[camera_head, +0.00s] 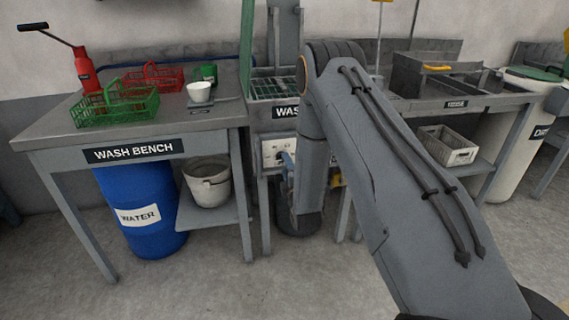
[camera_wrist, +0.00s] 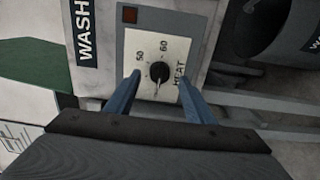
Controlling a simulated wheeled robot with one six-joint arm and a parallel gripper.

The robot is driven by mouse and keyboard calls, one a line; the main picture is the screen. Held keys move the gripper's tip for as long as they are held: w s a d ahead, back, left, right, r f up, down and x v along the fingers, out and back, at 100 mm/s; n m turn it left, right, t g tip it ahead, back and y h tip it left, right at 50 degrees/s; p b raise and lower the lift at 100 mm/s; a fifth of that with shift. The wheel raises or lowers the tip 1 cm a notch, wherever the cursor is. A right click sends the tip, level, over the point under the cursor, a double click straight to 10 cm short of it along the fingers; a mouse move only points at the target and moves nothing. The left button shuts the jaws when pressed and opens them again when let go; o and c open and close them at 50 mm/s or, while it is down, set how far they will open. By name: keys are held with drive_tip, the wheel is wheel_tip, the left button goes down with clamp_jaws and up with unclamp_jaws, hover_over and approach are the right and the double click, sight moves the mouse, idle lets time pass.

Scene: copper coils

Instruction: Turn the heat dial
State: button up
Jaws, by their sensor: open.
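The heat dial (camera_wrist: 159,72) is a small black knob with a light pointer on a pale panel (camera_wrist: 148,45) marked 50, 60 and HEAT. The pointer is toward the bottom of the wrist picture, away from the 50 and 60 marks. My gripper (camera_wrist: 165,84) is open, with one blue finger on each side of the dial in the wrist view. I cannot tell whether the fingers touch the knob. In the head view the panel (camera_head: 270,152) is on the front of the wash unit, partly hidden by my gripper and arm.
A dark reddish square lamp (camera_wrist: 130,15) is on the panel above the dial. The wash bench (camera_head: 60,125) with green and red baskets is at left, with a blue water drum (camera_head: 140,185) and a bucket (camera_head: 207,185) below. Open floor lies in front.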

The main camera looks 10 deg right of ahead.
drive_tip(key=shift+w, duration=1.8)
drive_tip(key=c, duration=1)
